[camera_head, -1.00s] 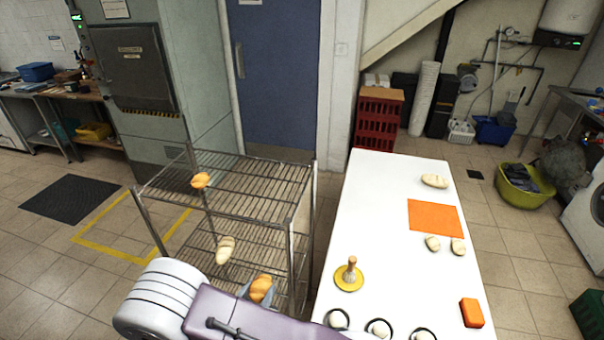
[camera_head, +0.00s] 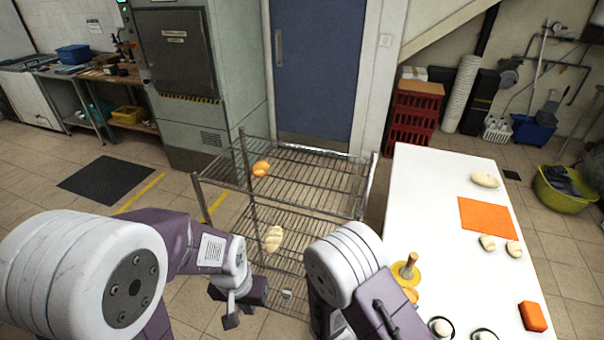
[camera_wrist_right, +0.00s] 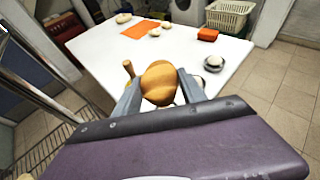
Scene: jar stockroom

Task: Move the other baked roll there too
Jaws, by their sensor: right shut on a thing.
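My right gripper is shut on a golden-brown baked roll (camera_wrist_right: 160,83), which sits between its two fingers (camera_wrist_right: 157,88) in the right wrist view. In the head view only a bit of this roll (camera_head: 411,294) shows past my right arm, near the white table's left edge; the gripper itself is hidden. Another baked roll (camera_head: 261,168) lies on the upper shelf of the wire rack (camera_head: 320,180). A pale loaf (camera_head: 273,239) lies on the lower level. My left gripper (camera_head: 240,314) hangs empty at the rack's front left, fingers apart.
The white table (camera_head: 430,200) bears an orange mat (camera_head: 487,218), pale dough pieces (camera_head: 485,180), a wooden-handled tool on a yellow disc (camera_head: 407,270), an orange block (camera_head: 533,316) and dark rings holding pale pieces. Most of the rack's upper shelf is bare. Red crates (camera_head: 413,115) stand behind.

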